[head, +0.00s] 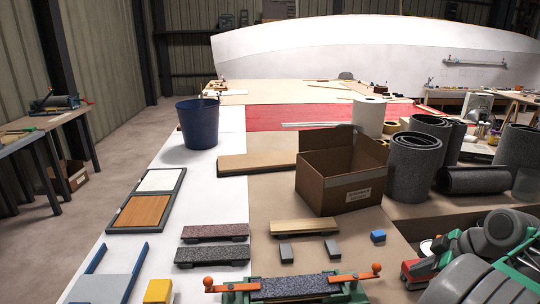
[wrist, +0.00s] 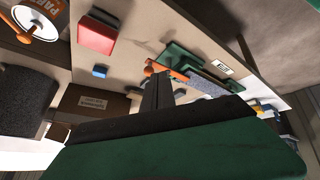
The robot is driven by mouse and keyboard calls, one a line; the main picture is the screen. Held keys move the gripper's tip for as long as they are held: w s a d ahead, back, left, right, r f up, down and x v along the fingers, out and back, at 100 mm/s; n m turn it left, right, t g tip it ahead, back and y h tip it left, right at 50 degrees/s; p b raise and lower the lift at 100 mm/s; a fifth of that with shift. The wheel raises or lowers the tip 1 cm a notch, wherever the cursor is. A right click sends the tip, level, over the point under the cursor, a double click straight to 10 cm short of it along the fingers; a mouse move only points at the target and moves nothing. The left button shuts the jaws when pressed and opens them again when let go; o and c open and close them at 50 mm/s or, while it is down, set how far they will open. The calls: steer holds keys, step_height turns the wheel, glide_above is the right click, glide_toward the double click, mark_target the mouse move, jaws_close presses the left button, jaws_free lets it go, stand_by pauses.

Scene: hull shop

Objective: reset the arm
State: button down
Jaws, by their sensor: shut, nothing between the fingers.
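My gripper (wrist: 157,92) shows in the wrist view as two dark fingers close together, with nothing between them. Its dark and green body fills the lower part of that view. In the head view, grey rounded links of my arm are folded at the lower right corner. I cannot make out the fingertips there. In the wrist view the fingers overlap a green fixture with an orange knob (wrist: 150,70), and I cannot tell how far apart they are.
The bench holds an open cardboard box (head: 340,185), a blue bucket (head: 198,125), dark grey rolls (head: 413,165), sanding blocks (head: 213,232) and a green clamp fixture with orange knobs (head: 295,287). A small blue block (head: 378,236) lies near my arm. The white strip at left has bare patches.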

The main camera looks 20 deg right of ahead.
steer(key=s+f+m+g, duration=0.2)
steer(key=s+f+m, duration=0.5)
steer(key=f+m, duration=0.5)
steer(key=s+a+m+g+p, duration=0.1)
steer(key=a+m+g, duration=0.1)
steer(key=a+m, duration=0.4)
steer(key=w+a+r+n+p, duration=0.2)
steer(key=w+a+r+n, duration=0.2)
steer(key=a, duration=0.7)
steer(key=w+a+r+n+p, duration=0.2)
steer(key=w+a+r+n, duration=0.2)
steer(key=a, duration=0.7)
steer(key=w+a+r+n+h+p, duration=0.1)
steer(key=w+a+r+n, duration=0.3)
steer(key=a, duration=0.7)
steer(key=shift+w+r+t+p, duration=0.35)
steer(key=shift+r+t+p, duration=0.05)
steer(key=shift+r+p, duration=0.2)
